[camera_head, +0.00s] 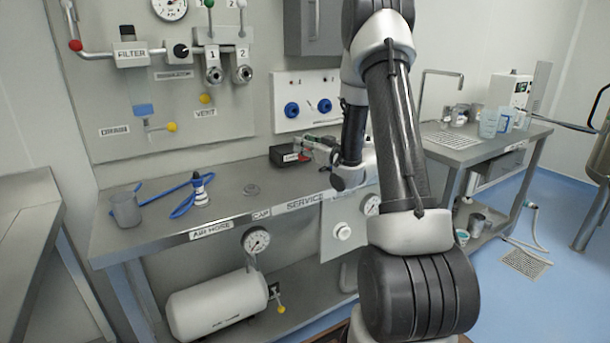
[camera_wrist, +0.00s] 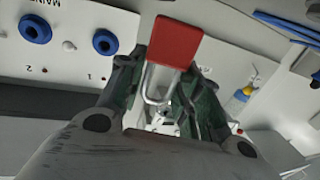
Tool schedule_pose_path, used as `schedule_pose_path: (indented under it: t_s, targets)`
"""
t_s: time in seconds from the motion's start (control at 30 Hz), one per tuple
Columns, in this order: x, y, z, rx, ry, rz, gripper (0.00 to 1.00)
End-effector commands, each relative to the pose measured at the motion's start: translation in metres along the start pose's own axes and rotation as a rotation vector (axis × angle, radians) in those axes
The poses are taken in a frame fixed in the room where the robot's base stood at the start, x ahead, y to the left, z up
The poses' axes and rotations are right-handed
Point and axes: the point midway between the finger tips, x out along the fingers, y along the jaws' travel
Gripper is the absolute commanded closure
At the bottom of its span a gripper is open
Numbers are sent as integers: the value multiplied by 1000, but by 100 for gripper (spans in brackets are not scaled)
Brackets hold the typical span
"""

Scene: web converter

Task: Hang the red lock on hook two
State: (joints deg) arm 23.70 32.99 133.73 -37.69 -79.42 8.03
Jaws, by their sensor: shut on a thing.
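The red lock (camera_wrist: 176,42) is held between the fingers of my gripper (camera_wrist: 165,92) in the wrist view. Its red body is at the top of that picture, and its metal shackle (camera_wrist: 148,84) runs down between the green-grey fingers. In the head view my gripper (camera_head: 317,148) is low over the service bench, in front of the panel with blue knobs (camera_head: 282,123). A small red patch shows beside it there. The panel also shows in the wrist view, tilted, with labels 1 and 2. I cannot tell which small fitting on it is hook two.
A black labelled box (camera_head: 283,156) stands on the bench (camera_head: 240,193), close to my gripper. A blue air hose (camera_head: 184,207) and a grey cup (camera_head: 125,208) lie further left. A grey cabinet (camera_head: 312,27) hangs above the panel. The bench's middle is mostly clear.

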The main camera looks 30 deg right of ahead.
Motion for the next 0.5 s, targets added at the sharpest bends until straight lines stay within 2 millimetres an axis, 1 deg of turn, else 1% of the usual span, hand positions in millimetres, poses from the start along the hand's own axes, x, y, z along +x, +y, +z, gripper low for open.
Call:
schedule_pose_path:
  t_s: [0.03, 0.1, 0.33, 0.5]
  targets:
    - [0, 0, 13, 5, -4, 0, 100]
    - [0, 0, 25, 3, -3, 0, 100]
    - [0, 0, 46, 1, -1, 1, 100]
    - [0, 0, 72, 2, -2, 1, 100]
